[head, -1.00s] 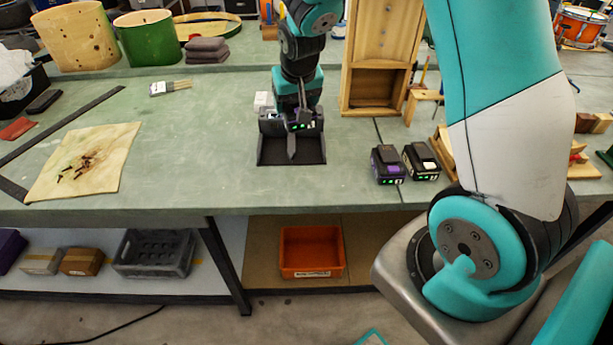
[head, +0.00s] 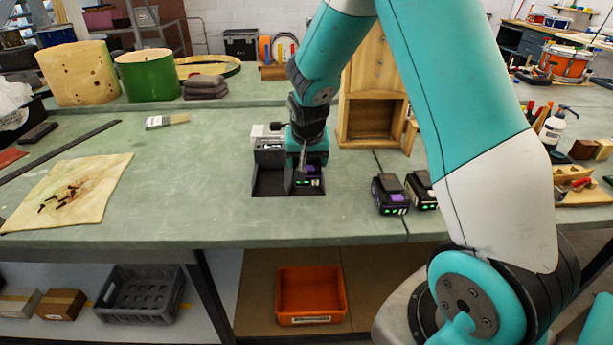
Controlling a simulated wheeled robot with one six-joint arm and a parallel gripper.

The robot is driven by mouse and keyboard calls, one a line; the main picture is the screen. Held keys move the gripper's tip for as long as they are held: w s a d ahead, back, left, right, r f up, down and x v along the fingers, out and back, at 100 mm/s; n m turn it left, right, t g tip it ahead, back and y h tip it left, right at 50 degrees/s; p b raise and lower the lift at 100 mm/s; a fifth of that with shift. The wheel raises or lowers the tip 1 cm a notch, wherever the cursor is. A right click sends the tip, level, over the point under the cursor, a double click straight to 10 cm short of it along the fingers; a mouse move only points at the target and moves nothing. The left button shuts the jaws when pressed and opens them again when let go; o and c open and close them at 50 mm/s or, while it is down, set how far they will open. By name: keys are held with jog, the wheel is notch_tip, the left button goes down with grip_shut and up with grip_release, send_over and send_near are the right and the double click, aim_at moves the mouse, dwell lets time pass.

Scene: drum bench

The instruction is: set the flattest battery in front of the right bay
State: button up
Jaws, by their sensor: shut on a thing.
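The charger (head: 268,154) stands on the green bench, black with a left and a right bay side by side. The left bay looks empty. Two more batteries stand to the right, one with green lights (head: 390,196) and one (head: 421,190) partly hidden by my arm.
A wooden cabinet (head: 372,92) stands behind the charger on the right. The bench between cloth and charger is clear. An orange bin (head: 310,297) sits on the shelf below.

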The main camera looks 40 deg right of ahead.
jog(key=shift+f, duration=2.7)
jog(key=shift+f, duration=0.15)
jog(key=o, duration=1.3)
jog(key=shift+a+r, duration=0.1)
jog(key=shift+r, duration=0.4)
jog(key=v, duration=1.1)
jog(key=shift+s+a+r, duration=0.2)
jog(key=shift+a+r, duration=0.05)
jog(key=shift+a, duration=0.1)
jog(key=s+a+r+n+g+y, duration=0.2)
jog(key=s+a+r+n+y, duration=0.1)
jog(key=s+a+n, duration=0.4)
jog(key=s+a+r+n+g+y, duration=0.1)
jog(key=s+a+r+n+y, duration=0.2)
jog(key=s+a, duration=1.1)
jog(key=s+r+n, duration=0.3)
jog(key=n, duration=0.1)
jog(key=shift+g+y, duration=0.4)
jog(key=shift+r, duration=0.1)
